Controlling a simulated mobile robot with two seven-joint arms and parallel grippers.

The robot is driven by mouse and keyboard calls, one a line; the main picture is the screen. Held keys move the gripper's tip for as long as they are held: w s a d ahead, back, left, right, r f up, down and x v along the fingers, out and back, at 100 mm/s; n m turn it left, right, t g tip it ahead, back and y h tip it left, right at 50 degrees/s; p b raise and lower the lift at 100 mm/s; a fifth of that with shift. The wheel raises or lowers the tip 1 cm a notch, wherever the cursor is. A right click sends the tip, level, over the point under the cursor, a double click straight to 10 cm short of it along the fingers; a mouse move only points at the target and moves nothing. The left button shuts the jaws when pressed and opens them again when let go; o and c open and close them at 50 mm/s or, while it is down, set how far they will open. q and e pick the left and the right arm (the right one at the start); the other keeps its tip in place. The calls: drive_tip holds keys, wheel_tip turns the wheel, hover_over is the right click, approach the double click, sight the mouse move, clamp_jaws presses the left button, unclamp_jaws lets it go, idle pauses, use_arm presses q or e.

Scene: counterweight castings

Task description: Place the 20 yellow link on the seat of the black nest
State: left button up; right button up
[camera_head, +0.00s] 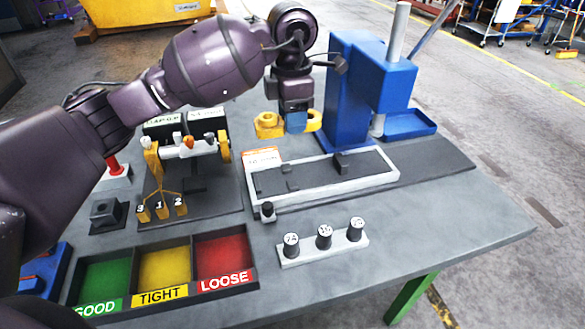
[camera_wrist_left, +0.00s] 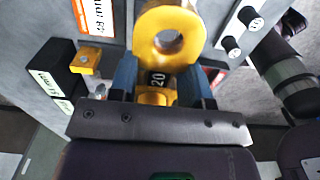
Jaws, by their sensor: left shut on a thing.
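My left gripper (camera_head: 296,122) is shut on the yellow link and holds it in the air near the blue press, above the back edge of the white-framed gauge. The link (camera_head: 268,125) shows a rounded eye on each side of the fingers. In the left wrist view the link (camera_wrist_left: 158,45) has a round hole and a dark "20" mark, between the blue fingers of the gripper (camera_wrist_left: 160,88). A small black block (camera_head: 105,212) with a recessed top stands at the left; it looks like the nest, and nothing is seen on it. My right gripper is not in view.
The blue press (camera_head: 350,95) stands just right of the gripper. The white-framed gauge (camera_head: 395,178) lies in front, with a strip of black pegs (camera_head: 323,243) nearer. A green, yellow and red sorting tray (camera_head: 163,270) is at front left. A yellow-armed stand (camera_head: 152,165) is left.

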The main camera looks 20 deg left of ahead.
use_arm(q)
hover_over(292, 179)
drive_tip(key=f, duration=0.9)
drive_tip(key=shift+w+f, duration=0.25)
drive_tip(key=shift+f+b, duration=0.45)
drive_tip(key=shift+f, duration=1.55)
drive_tip(key=shift+s+f, duration=0.15)
drive_tip(key=shift+f, duration=0.1)
clamp_jaws()
drive_tip(key=o, duration=1)
unclamp_jaws()
drive_tip(key=shift+f, duration=0.1)
drive_tip(key=o, duration=0.3)
drive_tip(key=shift+f, duration=0.2)
drive_tip(key=shift+s, duration=0.1)
drive_tip(key=r, duration=1.2)
drive_tip(key=shift+w+r+p, duration=0.2)
drive_tip(key=shift+r+p, duration=0.15)
